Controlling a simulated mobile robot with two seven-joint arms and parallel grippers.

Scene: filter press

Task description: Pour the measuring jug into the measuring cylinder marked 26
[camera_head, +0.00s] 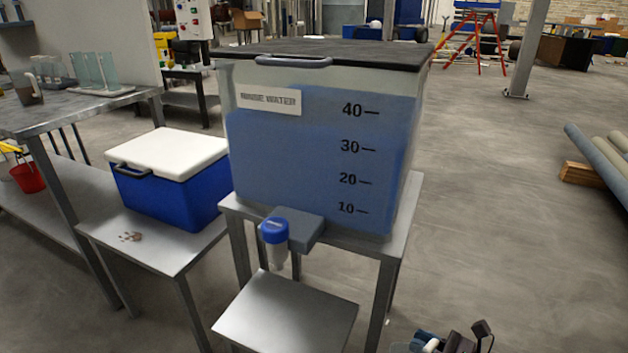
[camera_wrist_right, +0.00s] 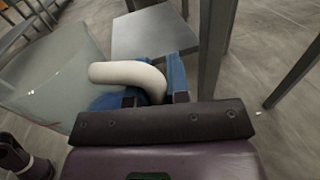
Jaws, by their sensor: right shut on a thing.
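In the right wrist view my right gripper (camera_wrist_right: 152,95) is shut on the white curved handle (camera_wrist_right: 125,74) of a pale translucent jug (camera_wrist_right: 45,80), which fills the left side of that view. Its contents cannot be made out. In the head view only part of my right gripper (camera_head: 452,343) shows at the bottom edge, with a bit of white at it. Several clear glass vessels (camera_head: 96,70) stand on the far left table; no marking 26 can be read. My left gripper is not in view.
A grey mug (camera_head: 28,92) is on the left table (camera_head: 75,108).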

